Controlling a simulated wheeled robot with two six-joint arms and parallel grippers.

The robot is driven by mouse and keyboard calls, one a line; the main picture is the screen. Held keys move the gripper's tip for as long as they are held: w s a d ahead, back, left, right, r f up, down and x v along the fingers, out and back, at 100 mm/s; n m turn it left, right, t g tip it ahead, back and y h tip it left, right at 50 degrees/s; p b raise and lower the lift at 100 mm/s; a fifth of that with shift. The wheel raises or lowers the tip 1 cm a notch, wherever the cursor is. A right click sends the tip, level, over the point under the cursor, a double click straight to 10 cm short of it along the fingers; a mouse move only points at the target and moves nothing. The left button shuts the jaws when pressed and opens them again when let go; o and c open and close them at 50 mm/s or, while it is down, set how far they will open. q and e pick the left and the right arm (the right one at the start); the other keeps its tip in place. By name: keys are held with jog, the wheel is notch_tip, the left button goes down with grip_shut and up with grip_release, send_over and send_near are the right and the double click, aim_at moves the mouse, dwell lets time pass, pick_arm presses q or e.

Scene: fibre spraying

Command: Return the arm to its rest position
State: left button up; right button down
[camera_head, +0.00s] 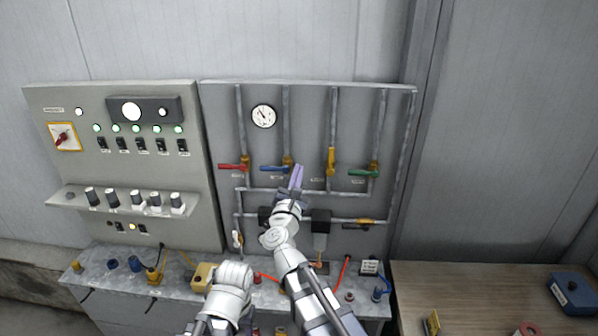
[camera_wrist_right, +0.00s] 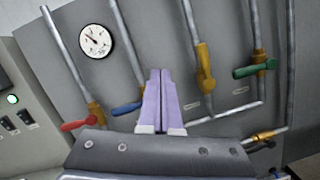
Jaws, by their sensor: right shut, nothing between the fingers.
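My right gripper (camera_head: 297,176) is raised in front of the valve panel (camera_head: 223,120), with its purple fingers pointing up between the blue-handled valve (camera_head: 273,168) and the yellow-handled valve (camera_head: 331,161). Its fingers also show in the right wrist view (camera_wrist_right: 160,92), pressed together with nothing between them. The blue handle is partly hidden behind the fingers in the right wrist view. My left arm shows at the bottom of the head view, but its gripper fingers cannot be made out.
A red-handled valve (camera_head: 234,167) and a green-handled valve (camera_head: 364,172) are on the same panel, below a round gauge (camera_head: 263,116). A control cabinet (camera_head: 205,215) with switches stands at left. A metal bench (camera_head: 180,290) and a wooden table (camera_head: 470,285) with a blue box (camera_head: 571,291) lie below.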

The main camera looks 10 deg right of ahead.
jog(key=shift+a, duration=0.15)
jog(key=shift+n, duration=0.3)
jog(key=w+a+f+n+y, duration=0.1)
jog(key=a+f+n+y, duration=0.1)
jog(key=a+n+y, duration=0.45)
jog(key=a+f+n+y, duration=0.1)
jog(key=f+n+y, duration=0.15)
jog(key=n, duration=0.75)
jog(key=s+a+f+n+g+y, duration=0.2)
jog(key=s+f+n+g+y, duration=0.2)
jog(key=f+n+g, duration=0.65)
jog(key=s+d+f+n+g+h, duration=0.35)
jog(key=s+d+f+n, duration=0.25)
jog(key=s+n, duration=0.3)
jog(key=s+d+f+n+g+h, duration=0.2)
jog(key=s+d+f+n+g, duration=0.3)
jog(key=s+n, duration=0.4)
jog(key=s+a+f+n+b, duration=0.1)
jog(key=s+a+f+b, duration=0.2)
jog(key=a+f+b, duration=0.2)
jog(key=s+a+f+n+b, duration=0.2)
jog(key=s+a+f+b, duration=0.2)
jog(key=f+b, duration=0.6)
jog(key=shift+a+f+h+b, duration=0.35)
jog(key=shift+f+h, duration=0.1)
jog(key=shift+f, duration=0.25)
